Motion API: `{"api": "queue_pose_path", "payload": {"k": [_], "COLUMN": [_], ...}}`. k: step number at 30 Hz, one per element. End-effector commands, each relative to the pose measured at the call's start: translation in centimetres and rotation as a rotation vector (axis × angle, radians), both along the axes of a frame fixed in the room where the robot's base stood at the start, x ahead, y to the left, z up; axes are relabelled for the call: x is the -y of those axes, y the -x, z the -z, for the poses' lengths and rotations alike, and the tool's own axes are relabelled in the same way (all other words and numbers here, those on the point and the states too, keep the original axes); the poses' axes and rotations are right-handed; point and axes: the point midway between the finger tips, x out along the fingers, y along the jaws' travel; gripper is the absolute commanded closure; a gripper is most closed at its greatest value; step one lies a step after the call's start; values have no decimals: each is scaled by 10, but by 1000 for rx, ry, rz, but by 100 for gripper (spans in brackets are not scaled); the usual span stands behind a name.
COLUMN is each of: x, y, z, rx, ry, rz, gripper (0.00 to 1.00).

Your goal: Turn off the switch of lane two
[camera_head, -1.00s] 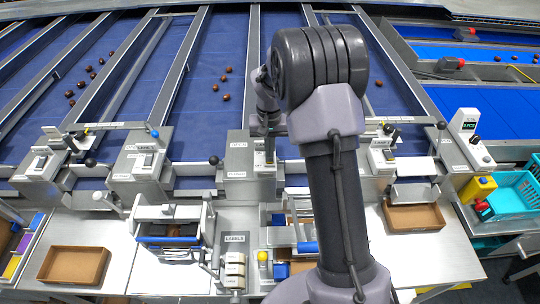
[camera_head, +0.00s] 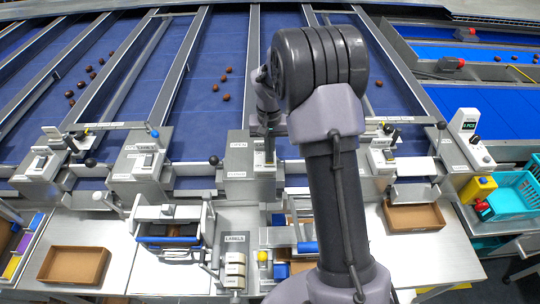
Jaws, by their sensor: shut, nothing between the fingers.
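Several metal switch boxes stand at the near ends of the blue lanes: one at the far left (camera_head: 38,163), one left of centre (camera_head: 148,162), one at centre (camera_head: 240,165) and one right of centre (camera_head: 385,157). Their small lane labels are too small to read, so I cannot tell which is lane two. My gripper (camera_head: 269,156) points down at the centre box, at its right side. It is shut and looks empty. My own arm hides part of the box's surroundings. I cannot tell whether the fingers touch a switch.
Black-knobbed levers (camera_head: 213,160) stick up between the boxes. Brown dates (camera_head: 226,97) lie scattered on the lanes. In front are a cardboard tray (camera_head: 75,265), a metal frame (camera_head: 172,240), a labels holder (camera_head: 235,265) and another tray (camera_head: 414,217). A teal basket (camera_head: 512,197) stands right.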

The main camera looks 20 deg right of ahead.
Motion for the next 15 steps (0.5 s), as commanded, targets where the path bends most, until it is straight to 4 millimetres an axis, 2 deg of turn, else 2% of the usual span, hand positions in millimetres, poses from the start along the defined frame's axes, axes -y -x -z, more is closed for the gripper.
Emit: {"api": "queue_pose_path", "payload": {"k": [15], "x": [0], "y": [0], "z": [4], "rx": [0], "ry": [0], "rz": [0], "gripper": [100]}}
